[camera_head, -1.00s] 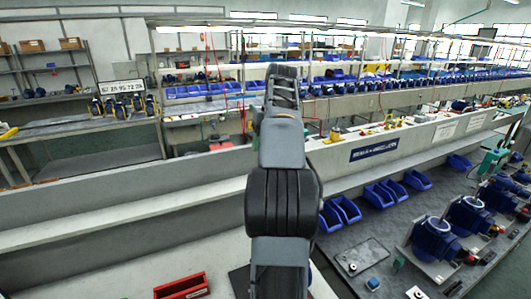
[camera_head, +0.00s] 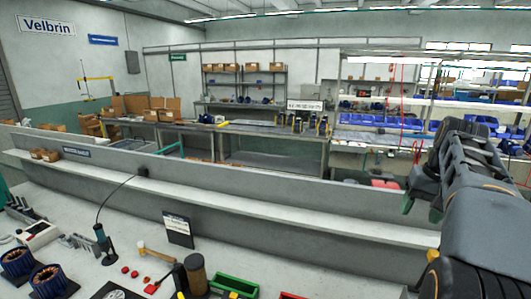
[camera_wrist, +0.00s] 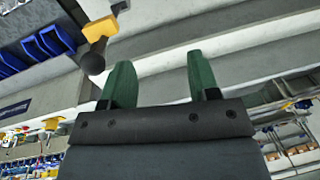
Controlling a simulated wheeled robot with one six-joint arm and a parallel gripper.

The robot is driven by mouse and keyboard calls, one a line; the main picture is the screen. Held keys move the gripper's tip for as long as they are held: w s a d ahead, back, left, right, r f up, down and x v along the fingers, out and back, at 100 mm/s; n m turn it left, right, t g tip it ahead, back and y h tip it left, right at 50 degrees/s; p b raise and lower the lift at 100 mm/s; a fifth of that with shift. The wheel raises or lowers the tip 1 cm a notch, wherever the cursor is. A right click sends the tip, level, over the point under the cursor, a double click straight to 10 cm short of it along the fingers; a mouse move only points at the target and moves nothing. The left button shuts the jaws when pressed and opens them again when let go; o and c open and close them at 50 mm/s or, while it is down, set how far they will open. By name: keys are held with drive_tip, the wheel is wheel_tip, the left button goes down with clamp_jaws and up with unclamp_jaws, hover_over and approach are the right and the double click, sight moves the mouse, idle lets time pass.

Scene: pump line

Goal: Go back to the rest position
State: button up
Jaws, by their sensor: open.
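My gripper (camera_wrist: 162,78) shows in the wrist view as two green fingers, spread apart with nothing between them. Beyond the fingers are pale grey ledge surfaces. In the head view my arm rises at the right edge. No object is held.
A long grey ledge (camera_head: 250,208) runs across the head view. A yellow-and-black item (camera_wrist: 99,30) shows near the gripper in the wrist view.

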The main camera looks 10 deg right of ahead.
drive_tip(key=s+a+f+n+t+b, duration=0.1)
drive_tip(key=s+a+f+n, duration=0.2)
drive_tip(key=a+f, duration=0.6)
drive_tip(key=s+a+f+n+t+b, duration=0.2)
drive_tip(key=s+a+f, duration=0.2)
drive_tip(key=a+f, duration=0.6)
drive_tip(key=a, duration=0.5)
drive_tip(key=shift+s+n+h, duration=0.4)
drive_tip(key=shift+a+f, duration=0.1)
